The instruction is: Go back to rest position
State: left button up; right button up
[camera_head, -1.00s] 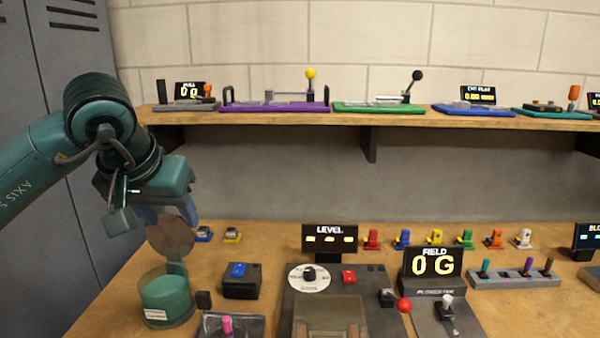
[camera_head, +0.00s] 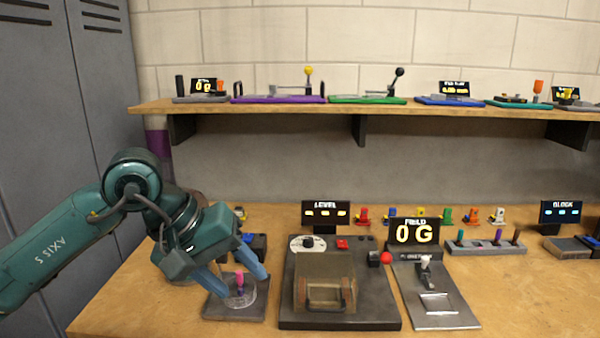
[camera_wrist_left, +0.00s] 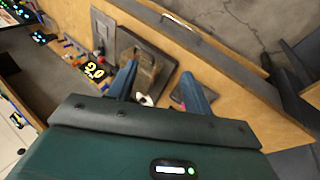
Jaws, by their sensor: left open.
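My left gripper (camera_head: 243,284) is low at the left of the bench in the head view. Its blue fingers are apart with nothing seen held between them. They are around or just above a pink peg (camera_head: 240,280), which stands in a clear round holder on a dark plate (camera_head: 222,308). I cannot tell whether a finger touches it. In the left wrist view the open fingers (camera_wrist_left: 160,68) point at the bench, with a small pink part (camera_wrist_left: 178,99) near the right finger. My right gripper is in neither view.
Right of the plate stands a dark unit with a brown box (camera_head: 318,265) and a red-knobbed lever (camera_head: 386,258). The field display (camera_head: 414,233) stands behind a lever plate (camera_head: 440,300). A shelf (camera_head: 290,108) runs above. Lockers (camera_head: 100,90) stand at left.

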pick_arm(q)
jog(key=s+d+n+g+h, duration=0.5)
jog(key=s+d+n+h, duration=0.4)
jog(key=d+h, duration=0.2)
jog(key=w+a+f+m+t+y+p, duration=0.1)
jog(key=w+a+f+m+t+y, duration=0.3)
jog(key=f+m+t, duration=0.55)
jog(key=w+a+f+m+t+y+p, duration=0.15)
jog(key=a+f+m+t+y, duration=0.35)
jog(key=m+t, duration=1)
jog(key=s+a+f+n+g+y, duration=0.2)
jog(key=s+f+n+g, duration=0.3)
jog(key=f, duration=0.4)
jog(key=s+a+f+n+g+y, duration=0.2)
jog(key=s+a+f+n+g, duration=0.3)
jog(key=f, duration=0.4)
jog(key=s+n+g, duration=0.1)
jog(key=s, duration=0.1)
jog(key=shift+s+f+b, duration=0.3)
jog(key=shift+f+b, duration=0.05)
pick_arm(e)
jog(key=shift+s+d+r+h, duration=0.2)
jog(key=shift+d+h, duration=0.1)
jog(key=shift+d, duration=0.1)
